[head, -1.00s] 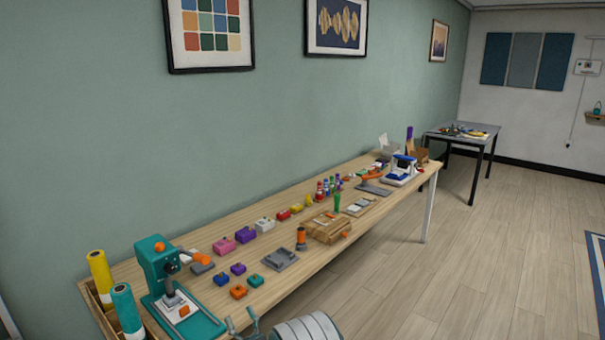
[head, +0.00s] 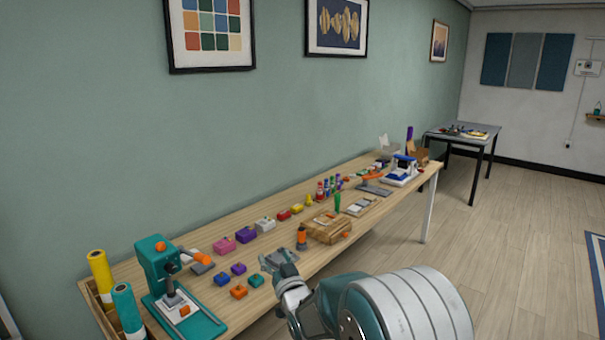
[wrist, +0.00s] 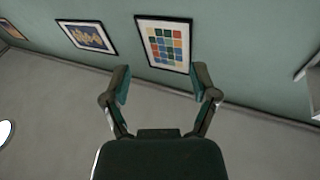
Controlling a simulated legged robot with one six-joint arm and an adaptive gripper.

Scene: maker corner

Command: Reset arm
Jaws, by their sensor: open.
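My gripper (wrist: 160,87) is open and empty in the wrist view, its two fingers spread apart with the green wall and framed pictures behind them. My arm covers part of the table's front edge and the floor at the lower middle. Whether the fingers touch anything is not clear in the head view, but the wrist view shows nothing between them.
A teal press (head: 160,270) stands at the table's near left end beside yellow (head: 101,275) and teal (head: 127,308) rolls. Small coloured blocks and a wooden box (head: 327,229) lie along the table. The floor (head: 500,250) to the right is clear.

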